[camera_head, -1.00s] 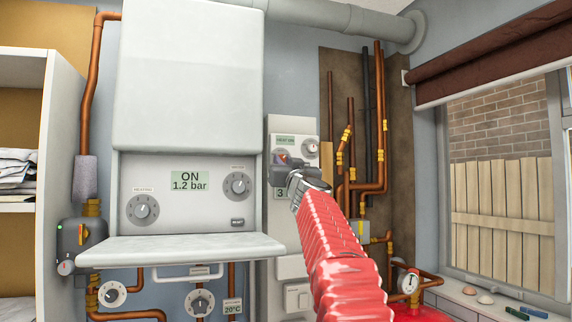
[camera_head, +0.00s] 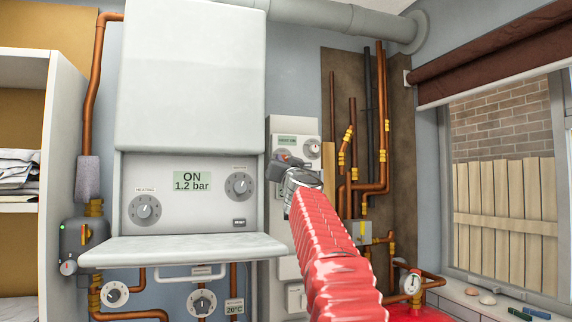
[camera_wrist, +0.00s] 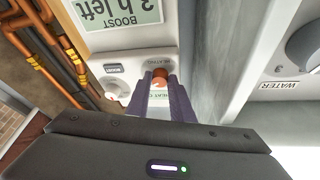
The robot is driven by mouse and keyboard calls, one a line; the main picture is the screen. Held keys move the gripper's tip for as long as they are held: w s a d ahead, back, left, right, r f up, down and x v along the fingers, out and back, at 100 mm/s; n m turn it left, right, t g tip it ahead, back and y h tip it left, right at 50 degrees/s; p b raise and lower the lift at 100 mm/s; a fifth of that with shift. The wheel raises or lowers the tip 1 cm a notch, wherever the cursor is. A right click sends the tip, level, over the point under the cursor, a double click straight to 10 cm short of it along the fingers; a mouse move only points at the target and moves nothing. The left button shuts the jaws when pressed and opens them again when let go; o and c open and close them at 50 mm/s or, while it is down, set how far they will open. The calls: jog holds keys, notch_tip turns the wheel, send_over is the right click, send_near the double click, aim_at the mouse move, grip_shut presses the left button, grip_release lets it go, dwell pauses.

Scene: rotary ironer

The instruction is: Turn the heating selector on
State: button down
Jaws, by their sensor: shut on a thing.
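The heating selector (camera_wrist: 160,74) is a small orange-red knob on a light control panel (camera_wrist: 86,72), under a label that seems to read "HEATING". My gripper (camera_wrist: 160,84) is shut on it, with one dark purple finger on each side. The fingers hide part of the knob and of a small green display beyond it, whose text I cannot fully read. In the head view my gripper (camera_head: 279,163) is at the left side of the tall narrow panel (camera_head: 310,210) and covers the selector there.
Copper pipes (camera_head: 382,130) run on the right.

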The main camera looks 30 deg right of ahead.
dwell(0.3)
jog(key=c, duration=1.6)
grip_release()
jog(key=shift+o, duration=0.2)
jog(key=shift+a, duration=0.1)
